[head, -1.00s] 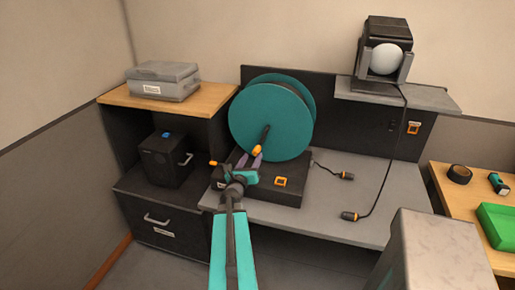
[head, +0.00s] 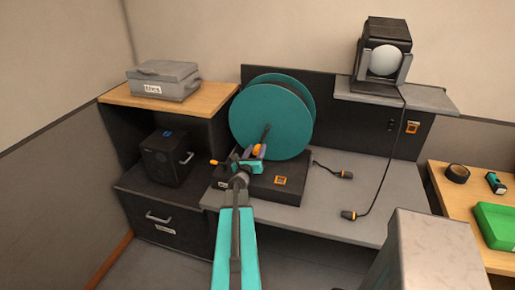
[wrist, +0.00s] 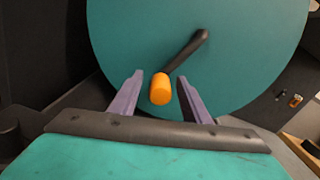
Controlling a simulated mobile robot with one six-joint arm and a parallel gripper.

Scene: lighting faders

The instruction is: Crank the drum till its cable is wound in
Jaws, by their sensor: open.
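The teal drum (head: 268,121) stands upright on its black base (head: 281,193) on the grey bench. It also fills much of the wrist view (wrist: 130,40). A dark crank arm (wrist: 186,52) runs from its hub down to an orange crank knob (wrist: 160,89). My gripper (wrist: 155,88) is open, with its two purple fingers on either side of the knob. A gap shows on each side, so the fingers look clear of it. In the head view my gripper (head: 256,152) is at the drum's lower front and partly hides the knob. A cable (head: 327,168) with a black and orange connector (head: 346,174) lies right of the base.
A lamp (head: 384,58) stands on a raised grey shelf, with a hanging cable ending in a connector (head: 349,215). A grey pillar-like block (head: 425,250) is at front right. A black box (head: 166,158) is at left. The bench (head: 325,205) right of the base is mostly clear.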

